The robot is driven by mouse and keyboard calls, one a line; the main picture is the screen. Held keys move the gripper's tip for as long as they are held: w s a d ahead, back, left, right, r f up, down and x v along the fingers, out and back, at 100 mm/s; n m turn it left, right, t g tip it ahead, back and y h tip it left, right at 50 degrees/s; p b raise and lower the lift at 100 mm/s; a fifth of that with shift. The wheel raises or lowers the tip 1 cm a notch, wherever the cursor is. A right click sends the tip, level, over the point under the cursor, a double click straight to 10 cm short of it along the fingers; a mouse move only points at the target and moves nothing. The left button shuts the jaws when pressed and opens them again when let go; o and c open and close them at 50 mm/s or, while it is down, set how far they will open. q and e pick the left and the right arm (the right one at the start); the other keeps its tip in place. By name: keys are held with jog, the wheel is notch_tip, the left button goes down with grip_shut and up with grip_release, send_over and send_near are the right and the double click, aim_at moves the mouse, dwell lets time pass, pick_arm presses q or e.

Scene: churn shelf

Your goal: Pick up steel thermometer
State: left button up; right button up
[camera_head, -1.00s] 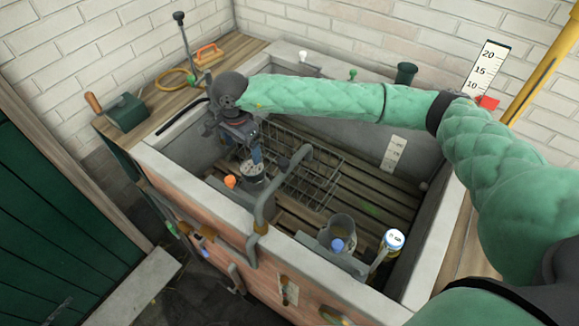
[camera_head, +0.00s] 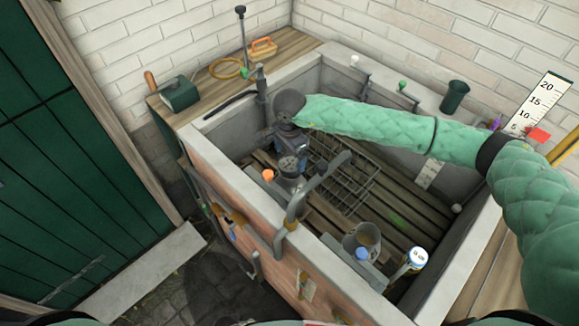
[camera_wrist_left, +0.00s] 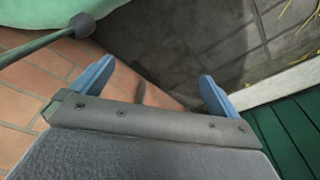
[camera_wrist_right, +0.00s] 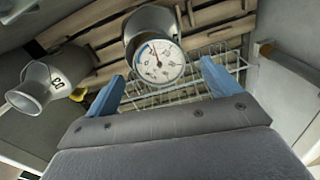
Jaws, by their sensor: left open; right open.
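The steel thermometer has a round white dial (camera_wrist_right: 158,61) that faces my right wrist camera. It stands at a grey metal churn (camera_wrist_right: 148,22); its stem is hidden. My right gripper (camera_wrist_right: 161,86) is open, with its blue fingers to either side of and below the dial in that view, and nothing shut between them. In the head view the right gripper (camera_head: 291,153) points down into the trough, over the small grey churn (camera_head: 290,168). My left gripper (camera_wrist_left: 152,86) is open and empty, over brick and paving outside the trough; it does not show in the head view.
The stone trough (camera_head: 228,172) has a slatted floor and a wire rack (camera_head: 345,185). A bent grey pipe (camera_head: 305,190) rises close to the right gripper. Another churn (camera_head: 368,235) and a blue-and-white topped item (camera_head: 418,257) stand nearer the front. A green door (camera_head: 70,150) is at left.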

aim_at(287, 164)
pick_arm(q)
jog(key=shift+s+a+f+p, duration=0.4)
jog(key=shift+s+f, duration=0.1)
jog(key=shift+f, duration=0.15)
jog(key=shift+s+a+f+p, duration=0.25)
jog(key=shift+s+a+f, duration=0.2)
jog(key=shift+f, duration=0.2)
pick_arm(e)
jog(key=shift+f, duration=1.35)
jog(key=shift+c, duration=0.2)
jog(key=c, duration=1.4)
jog(key=shift+r, duration=0.1)
